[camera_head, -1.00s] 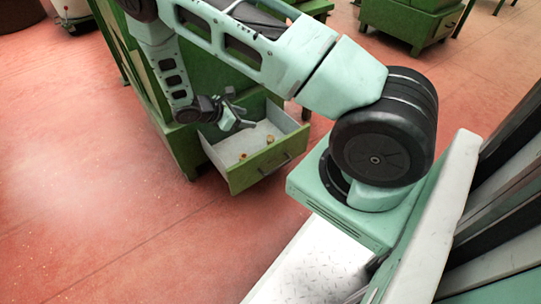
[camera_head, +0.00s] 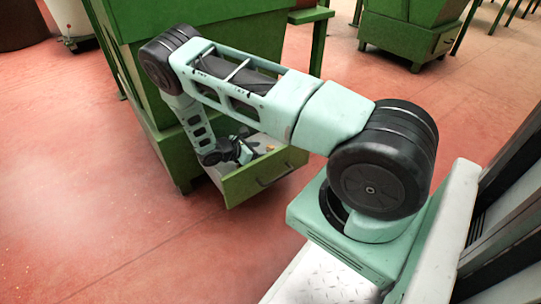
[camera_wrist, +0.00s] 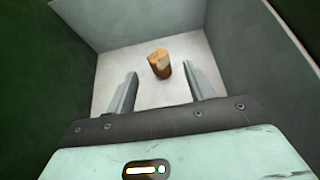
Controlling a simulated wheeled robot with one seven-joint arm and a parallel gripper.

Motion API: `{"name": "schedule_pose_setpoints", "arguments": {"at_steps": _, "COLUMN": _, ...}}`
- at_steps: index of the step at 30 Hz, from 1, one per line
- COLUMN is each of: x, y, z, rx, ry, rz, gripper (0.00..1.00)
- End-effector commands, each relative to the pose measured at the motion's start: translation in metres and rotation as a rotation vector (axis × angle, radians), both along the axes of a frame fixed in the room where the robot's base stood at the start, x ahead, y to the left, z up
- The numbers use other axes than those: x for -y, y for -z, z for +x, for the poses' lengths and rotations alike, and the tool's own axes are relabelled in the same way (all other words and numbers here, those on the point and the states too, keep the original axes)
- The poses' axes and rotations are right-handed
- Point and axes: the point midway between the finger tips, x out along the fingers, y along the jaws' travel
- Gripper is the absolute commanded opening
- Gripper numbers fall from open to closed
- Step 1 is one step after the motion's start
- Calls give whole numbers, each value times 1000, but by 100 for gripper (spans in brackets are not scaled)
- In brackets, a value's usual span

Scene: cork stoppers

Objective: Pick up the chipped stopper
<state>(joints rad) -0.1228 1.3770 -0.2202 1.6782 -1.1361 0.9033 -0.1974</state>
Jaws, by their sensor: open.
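A brown cork stopper (camera_wrist: 160,66) stands on the pale floor of the open drawer (camera_head: 266,180) in the wrist view. It has a pale, broken-looking patch on its upper side, like a chip. My gripper (camera_wrist: 159,80) is open, with one finger to each side of the stopper in the picture. No contact shows, and I cannot tell the height left between them. In the head view my gripper (camera_head: 245,150) is down at the drawer. A small orange-brown spot (camera_head: 270,148) shows beside it there, too small to identify.
The drawer's grey walls (camera_wrist: 242,40) rise close around my gripper. The green cabinet (camera_head: 130,60) stands behind and left of the drawer. Another green cabinet (camera_head: 410,38) is farther back. Red floor (camera_head: 80,200) lies open at the left.

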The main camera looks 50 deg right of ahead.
Motion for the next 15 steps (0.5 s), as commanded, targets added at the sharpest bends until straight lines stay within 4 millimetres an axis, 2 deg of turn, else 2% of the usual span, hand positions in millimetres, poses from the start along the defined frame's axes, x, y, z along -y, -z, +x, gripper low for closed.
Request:
{"name": "schedule_pose_setpoints", "arguments": {"at_steps": 9, "x": 40, "y": 25, "z": -10, "rx": 1, "ry": 3, "rz": 0, "gripper": 53}}
{"name": "schedule_pose_setpoints", "arguments": {"at_steps": 15, "x": 52, "y": 29, "z": -12, "rx": 2, "ry": 0, "rz": -1, "gripper": 53}}
